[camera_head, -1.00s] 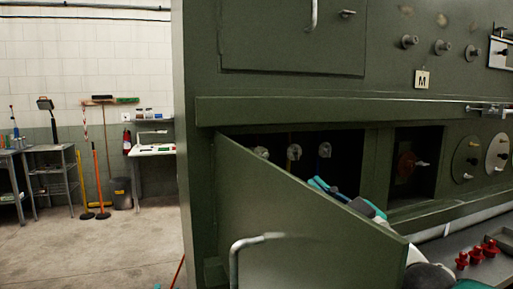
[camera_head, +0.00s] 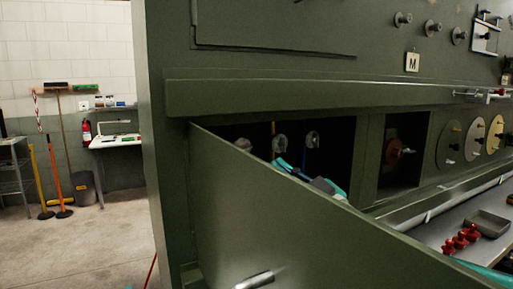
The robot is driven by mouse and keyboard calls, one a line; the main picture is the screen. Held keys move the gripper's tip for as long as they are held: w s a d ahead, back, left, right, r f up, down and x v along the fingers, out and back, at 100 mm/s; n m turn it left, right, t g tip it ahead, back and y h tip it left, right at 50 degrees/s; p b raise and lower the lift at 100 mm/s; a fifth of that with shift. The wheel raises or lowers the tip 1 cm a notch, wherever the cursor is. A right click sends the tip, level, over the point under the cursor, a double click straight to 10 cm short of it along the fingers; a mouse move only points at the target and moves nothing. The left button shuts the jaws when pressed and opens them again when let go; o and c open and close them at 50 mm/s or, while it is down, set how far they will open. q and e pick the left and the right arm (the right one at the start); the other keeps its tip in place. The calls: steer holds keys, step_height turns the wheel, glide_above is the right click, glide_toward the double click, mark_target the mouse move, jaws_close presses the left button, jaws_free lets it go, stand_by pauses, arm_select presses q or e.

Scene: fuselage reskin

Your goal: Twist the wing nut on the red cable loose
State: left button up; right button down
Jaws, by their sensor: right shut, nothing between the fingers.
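Round grey fittings sit in the dark open compartment behind a green door (camera_head: 290,220). The middle fitting (camera_head: 279,144) has a yellow-orange cable above it and the right fitting (camera_head: 312,139) a blue one. The left fitting (camera_head: 244,145) is dim and partly cut off by the door; no red cable can be made out at it. My right gripper (camera_head: 281,165), teal and grey, is shut and empty. It reaches over the door edge into the compartment, below the middle fitting; contact cannot be told. My left gripper is not in view.
The swung-out door with its handle (camera_head: 256,280) blocks the lower front of the compartment. A second recess holds a red wheel (camera_head: 393,151). Red knobs (camera_head: 461,240) and a grey tray (camera_head: 487,223) are on the shelf at right. Open floor lies left.

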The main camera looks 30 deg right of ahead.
arm_select(q)
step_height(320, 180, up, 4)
steer(key=p, duration=0.4)
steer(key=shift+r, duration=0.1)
arm_select(e)
steer(key=x, duration=1)
